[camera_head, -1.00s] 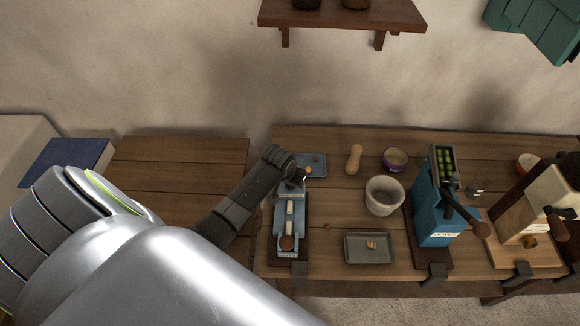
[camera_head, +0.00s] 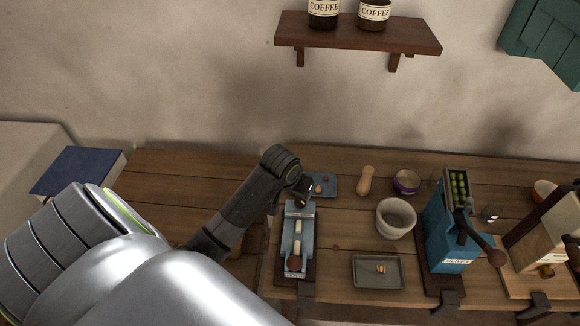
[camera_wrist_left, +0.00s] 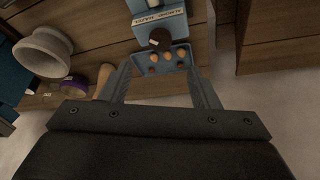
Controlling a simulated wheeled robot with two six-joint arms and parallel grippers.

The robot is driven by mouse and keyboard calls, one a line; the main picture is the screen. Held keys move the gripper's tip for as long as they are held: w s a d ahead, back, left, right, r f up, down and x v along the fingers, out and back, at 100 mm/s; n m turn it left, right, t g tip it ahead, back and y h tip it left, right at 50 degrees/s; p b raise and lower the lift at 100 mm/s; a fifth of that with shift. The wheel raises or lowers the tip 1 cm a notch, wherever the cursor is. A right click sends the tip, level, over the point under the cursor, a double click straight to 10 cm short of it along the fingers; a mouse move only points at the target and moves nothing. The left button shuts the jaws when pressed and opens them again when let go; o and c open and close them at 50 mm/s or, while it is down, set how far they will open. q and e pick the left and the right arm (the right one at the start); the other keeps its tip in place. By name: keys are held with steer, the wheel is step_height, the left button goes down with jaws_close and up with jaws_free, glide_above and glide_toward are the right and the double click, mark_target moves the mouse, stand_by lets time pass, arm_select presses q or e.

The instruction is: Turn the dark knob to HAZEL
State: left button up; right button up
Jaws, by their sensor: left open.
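A blue nut device (camera_head: 309,237) stands on a dark board on the bench; it also shows in the left wrist view (camera_wrist_left: 170,27). A round dark knob (camera_wrist_left: 160,38) is on its end nearest the gripper, close to a small label that seems to read ALMOND and HAZEL; I cannot tell its setting. A brown round handle (camera_head: 294,263) shows at the device's near end.
A blue tray with nuts (camera_head: 329,181) lies just behind the device. A grey tray (camera_head: 358,284), stone mortar (camera_head: 396,219), wooden pestle (camera_head: 367,180) and purple bowl (camera_head: 406,182) stand to the right. A blue olive grinder (camera_head: 446,240) is farther right.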

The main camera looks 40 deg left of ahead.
arm_select(q)
steer(key=v, duration=0.7)
steer(key=shift+r+b, duration=0.3)
steer(key=shift+s, duration=0.1)
steer(key=s+f+m+g+y, duration=0.1)
steer(key=s+f, duration=0.3)
steer(key=s, duration=0.8)
steer(key=s+f, duration=0.4)
steer(key=s, duration=0.7)
step_height(320, 180, down, 31)
steer(key=g+b, duration=0.1)
steer(key=b, duration=0.6)
steer(key=s+f+b, duration=0.2)
steer(key=s+f, duration=0.5)
steer(key=f, duration=0.3)
steer(key=s+f+g+b, duration=0.1)
steer(key=s+f+b, duration=0.2)
steer(key=s+f, duration=0.5)
step_height(320, 180, down, 3)
steer(key=shift+d+r+h, duration=0.15)
steer(key=shift+d+h, duration=0.2)
steer(key=shift+h, duration=0.05)
